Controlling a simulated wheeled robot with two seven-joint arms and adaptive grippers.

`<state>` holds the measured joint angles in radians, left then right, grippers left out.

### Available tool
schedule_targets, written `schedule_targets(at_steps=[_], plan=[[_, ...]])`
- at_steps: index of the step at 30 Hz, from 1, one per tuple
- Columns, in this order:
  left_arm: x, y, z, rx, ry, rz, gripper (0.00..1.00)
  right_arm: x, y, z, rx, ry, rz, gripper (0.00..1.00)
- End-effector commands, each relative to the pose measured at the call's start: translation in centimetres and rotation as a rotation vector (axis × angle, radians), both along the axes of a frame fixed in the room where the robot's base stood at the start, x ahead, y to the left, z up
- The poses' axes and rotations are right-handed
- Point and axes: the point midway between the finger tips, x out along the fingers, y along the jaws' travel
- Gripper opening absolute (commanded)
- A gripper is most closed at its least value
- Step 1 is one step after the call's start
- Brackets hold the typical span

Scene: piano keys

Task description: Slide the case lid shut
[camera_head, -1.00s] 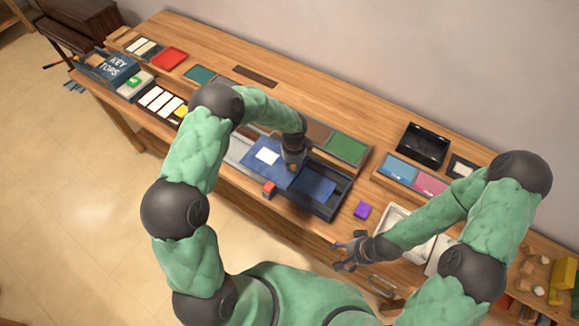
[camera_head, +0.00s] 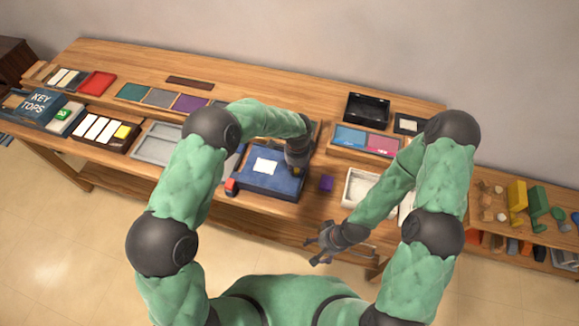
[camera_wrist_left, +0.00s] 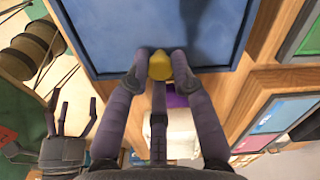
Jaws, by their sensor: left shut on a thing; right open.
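The blue case lid (camera_head: 251,178), with a white label (camera_head: 265,166), lies flat over the dark case on the bench. No open interior of the case shows in the head view; its right end is partly hidden by my left gripper. My left gripper (camera_head: 297,171) is at the lid's right end. In the left wrist view its fingers (camera_wrist_left: 159,72) are shut around a yellow knob (camera_wrist_left: 160,64) at the edge of the blue lid (camera_wrist_left: 150,30). My right gripper (camera_head: 322,246) is open and empty, in front of the bench edge; it also shows in the left wrist view (camera_wrist_left: 70,118).
A red block (camera_head: 231,187) sits beside the case's left front corner. A purple block (camera_head: 326,184) lies right of the case. A white tray (camera_head: 352,188) stands further right, and an empty grey tray (camera_head: 153,145) stands left. Colored panels line the back.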

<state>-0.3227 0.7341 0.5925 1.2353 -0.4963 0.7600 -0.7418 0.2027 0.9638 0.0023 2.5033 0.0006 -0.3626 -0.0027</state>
Motion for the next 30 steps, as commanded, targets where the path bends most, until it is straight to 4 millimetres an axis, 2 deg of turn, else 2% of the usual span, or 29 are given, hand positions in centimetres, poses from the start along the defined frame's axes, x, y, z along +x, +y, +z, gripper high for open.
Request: schedule_targets(at_steps=[8,9,11,12,23,26,30], plan=[[0.0,-0.5,0.1,-0.007,-0.003,0.000,0.00,0.0,0.0,0.0,0.000,0.000,0.000,0.78],[0.0,-0.5,0.1,-0.008,-0.003,0.000,0.27,0.0,0.0,0.0,0.000,0.000,0.000,0.78],[0.0,-0.5,0.1,-0.008,-0.003,0.001,0.44,0.0,0.0,0.0,0.000,0.000,0.000,0.78],[0.0,-0.4,0.1,-0.008,-0.002,0.001,0.48,0.0,0.0,0.0,0.000,0.000,0.000,0.78],[0.0,-0.3,0.3,-0.004,-0.001,0.000,0.48,0.0,0.0,0.0,0.000,0.000,0.000,0.78],[0.0,-0.3,1.1,-0.004,-0.001,0.001,0.48,0.0,0.0,0.0,0.000,0.000,0.000,0.78],[0.0,-0.3,3.5,-0.005,-0.005,-0.001,0.48,0.0,0.0,0.0,0.000,0.000,0.000,0.78]])
